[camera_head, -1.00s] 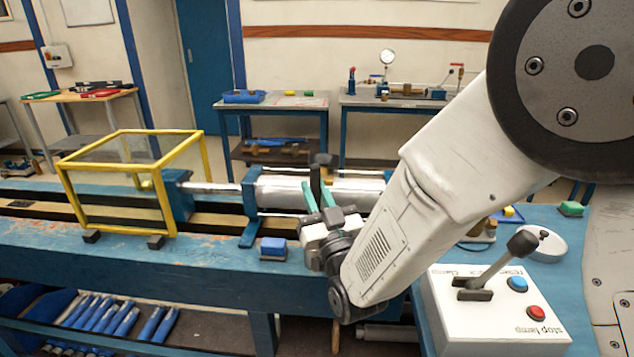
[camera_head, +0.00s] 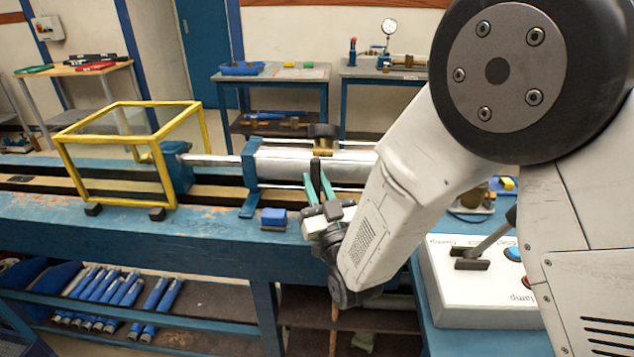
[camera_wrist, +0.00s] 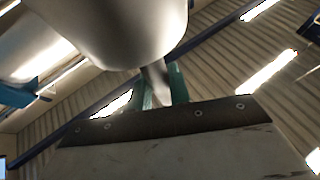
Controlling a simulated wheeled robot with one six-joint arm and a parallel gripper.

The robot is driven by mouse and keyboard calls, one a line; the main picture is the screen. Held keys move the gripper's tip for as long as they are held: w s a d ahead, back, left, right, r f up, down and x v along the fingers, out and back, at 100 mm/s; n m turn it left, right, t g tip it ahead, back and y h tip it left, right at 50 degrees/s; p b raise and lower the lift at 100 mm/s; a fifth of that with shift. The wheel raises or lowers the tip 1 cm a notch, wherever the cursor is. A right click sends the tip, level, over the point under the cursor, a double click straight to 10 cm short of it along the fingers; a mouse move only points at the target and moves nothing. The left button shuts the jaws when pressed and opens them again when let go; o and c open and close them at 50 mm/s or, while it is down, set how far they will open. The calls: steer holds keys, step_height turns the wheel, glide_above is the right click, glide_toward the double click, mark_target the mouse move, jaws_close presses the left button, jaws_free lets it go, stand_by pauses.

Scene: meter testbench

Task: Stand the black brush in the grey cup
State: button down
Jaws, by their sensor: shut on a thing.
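My gripper (camera_head: 317,188) has green fingers pointing up, in front of the long metal cylinder on the bench. It is shut on a slim upright black thing, which I take for the black brush (camera_head: 315,170). In the wrist view the green fingers (camera_wrist: 160,86) close on a narrow greyish piece below a large pale rounded shape (camera_wrist: 110,28). I cannot tell what that shape is. I cannot make out the grey cup in either view.
The blue bench (camera_head: 130,240) carries a yellow-framed clear box (camera_head: 125,155), the metal cylinder (camera_head: 290,165) and a small blue block (camera_head: 273,218). Blue tubes lie on the shelf below.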

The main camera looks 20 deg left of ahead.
steer(key=c, duration=1.2)
jaws_free()
steer(key=shift+s+f, duration=0.1)
steer(key=v, duration=0.7)
steer(key=shift+s+d+f, duration=0.15)
steer(key=shift+d, duration=0.05)
